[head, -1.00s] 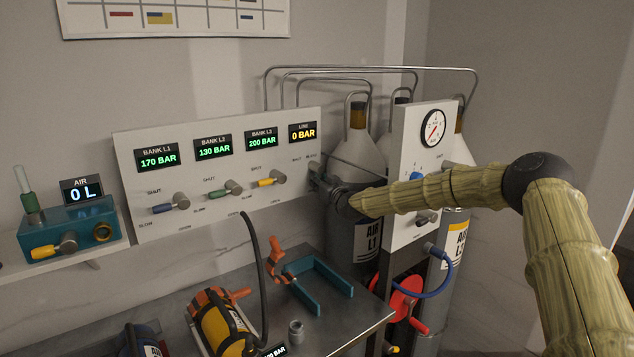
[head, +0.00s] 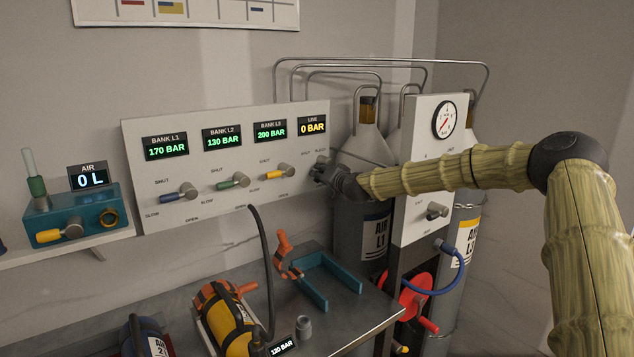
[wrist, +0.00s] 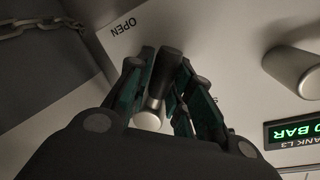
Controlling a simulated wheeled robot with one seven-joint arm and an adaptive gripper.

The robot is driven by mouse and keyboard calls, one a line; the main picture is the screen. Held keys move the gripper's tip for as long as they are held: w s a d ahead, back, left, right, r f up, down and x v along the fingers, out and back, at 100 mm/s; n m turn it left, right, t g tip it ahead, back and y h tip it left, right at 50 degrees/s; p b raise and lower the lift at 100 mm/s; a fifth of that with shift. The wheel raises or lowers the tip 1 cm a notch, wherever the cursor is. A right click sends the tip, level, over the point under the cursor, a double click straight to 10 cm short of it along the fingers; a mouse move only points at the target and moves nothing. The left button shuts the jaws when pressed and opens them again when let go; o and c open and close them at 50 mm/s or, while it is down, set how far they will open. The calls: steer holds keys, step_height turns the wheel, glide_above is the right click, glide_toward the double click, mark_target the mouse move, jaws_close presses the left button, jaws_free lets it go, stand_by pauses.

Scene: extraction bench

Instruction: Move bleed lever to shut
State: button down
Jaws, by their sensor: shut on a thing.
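The bleed lever, a dark handle (wrist: 167,68) on a metal hub (wrist: 150,119), sits between my fingers in the wrist view. My gripper (wrist: 158,85) is shut on this handle, one finger on each side. The word OPEN is printed on the panel beyond the fingertips; another label is mostly hidden behind the right finger. In the head view my gripper (head: 328,174) is at the right end of the white panel (head: 225,205), below the yellow LINE display (head: 312,125) reading 0 BAR. There my gripper hides the lever, so its exact angle is hard to tell.
Left along the panel are yellow (head: 277,174), green (head: 233,182) and blue (head: 175,196) levers. My arm crosses before a gauge panel (head: 420,220) and grey cylinders (head: 362,235). A chain (wrist: 40,25) hangs nearby.

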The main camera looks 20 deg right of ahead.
steer(key=m+b, duration=0.1)
steer(key=r+m+b, duration=0.1)
steer(key=m, duration=0.1)
steer(key=a+m+y+b, duration=0.1)
steer(key=shift+s+r+m, duration=0.1)
steer(key=shift+r+m, duration=0.2)
steer(key=shift+r+m+g+y+b, duration=0.2)
steer(key=shift+r+m+y+b, duration=0.2)
steer(key=shift+m, duration=0.45)
steer(key=shift+r+m+g+y+b, duration=0.25)
steer(key=shift+r+m, duration=0.25)
steer(key=shift+m, duration=0.35)
steer(key=c, duration=1.3)
jaws_free()
steer(key=shift+o, duration=0.2)
steer(key=shift+a, duration=0.15)
steer(key=v, duration=1.2)
